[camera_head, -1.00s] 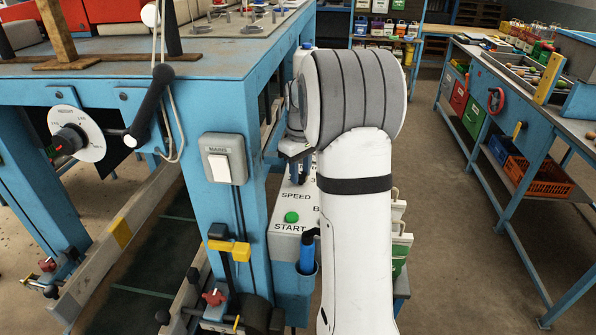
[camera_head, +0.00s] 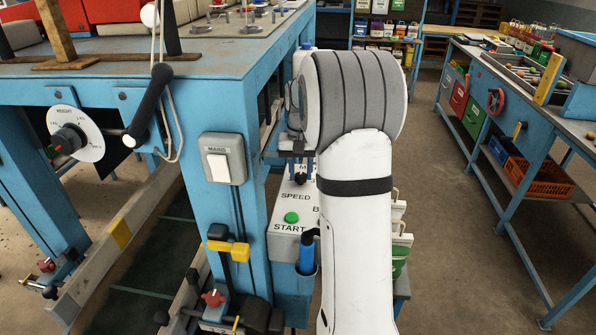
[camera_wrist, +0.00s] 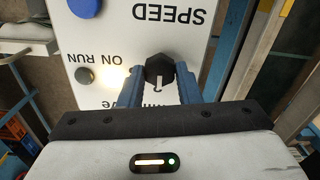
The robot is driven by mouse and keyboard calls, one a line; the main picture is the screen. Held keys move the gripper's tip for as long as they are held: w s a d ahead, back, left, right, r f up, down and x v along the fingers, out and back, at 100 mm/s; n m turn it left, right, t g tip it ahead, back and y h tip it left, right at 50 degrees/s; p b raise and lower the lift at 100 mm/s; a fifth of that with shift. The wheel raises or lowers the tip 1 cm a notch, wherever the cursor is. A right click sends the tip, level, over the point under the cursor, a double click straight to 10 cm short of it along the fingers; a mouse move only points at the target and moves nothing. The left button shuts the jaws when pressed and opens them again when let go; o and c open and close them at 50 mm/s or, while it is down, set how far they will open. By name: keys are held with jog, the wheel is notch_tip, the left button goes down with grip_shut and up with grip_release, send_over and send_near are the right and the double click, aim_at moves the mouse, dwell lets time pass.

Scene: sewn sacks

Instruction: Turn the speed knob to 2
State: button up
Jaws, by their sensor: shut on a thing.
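The speed knob (camera_wrist: 159,67) is black and sits on the white control panel (camera_wrist: 120,45), which shows upside down in the wrist view. The word SPEED is printed beside the knob. My gripper (camera_wrist: 159,80) is shut on the knob, with a blue finger on each side. A single numeral shows between the fingers next to the knob; it looks like a 2.
A green START button (camera_head: 291,217) is on the panel close to my arm. A round blue button (camera_wrist: 85,6) and a dark round button (camera_wrist: 84,75) by ON RUN show in the wrist view. The blue machine post with a mains switch (camera_head: 218,167) stands at left.

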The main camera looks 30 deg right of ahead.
aim_at(300, 175)
jog(key=shift+m, duration=0.3)
jog(key=o, duration=1)
jog(key=shift+c, duration=0.2)
notch_tip(300, 175, up, 8)
jog(key=shift+a+f+b, duration=0.1)
jog(key=shift+b, duration=0.25)
